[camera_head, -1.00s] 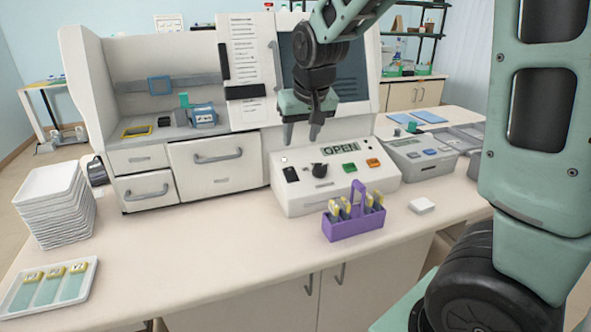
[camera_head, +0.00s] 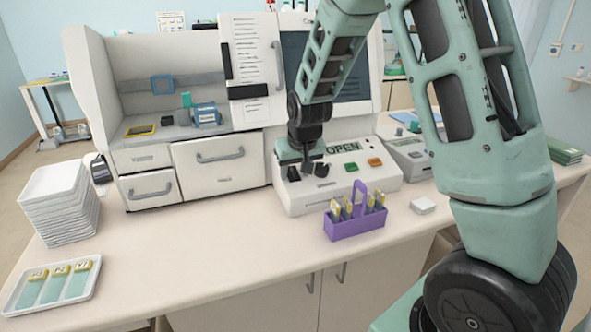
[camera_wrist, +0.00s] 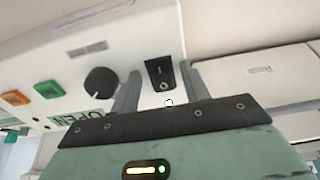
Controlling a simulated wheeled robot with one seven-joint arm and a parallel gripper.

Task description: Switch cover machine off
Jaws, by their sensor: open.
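The cover machine is a large white unit (camera_head: 225,161) whose front control box (camera_head: 298,200) shows a green OPEN display (camera_head: 345,147). My gripper (camera_head: 307,176) is low over the left part of the panel. Its two grey fingers (camera_wrist: 160,95) are apart, one on each side of the switch in the wrist view, with nothing between them. I cannot tell whether the fingers touch the panel. The gripper hides the switch in the head view.
Green (camera_head: 351,167) and orange (camera_head: 375,162) buttons are on the panel. A purple slide rack (camera_head: 352,227) stands just in front of the box. Stacked white trays (camera_head: 60,205) and a slide tray (camera_head: 22,308) are at left. The front middle of the bench is clear.

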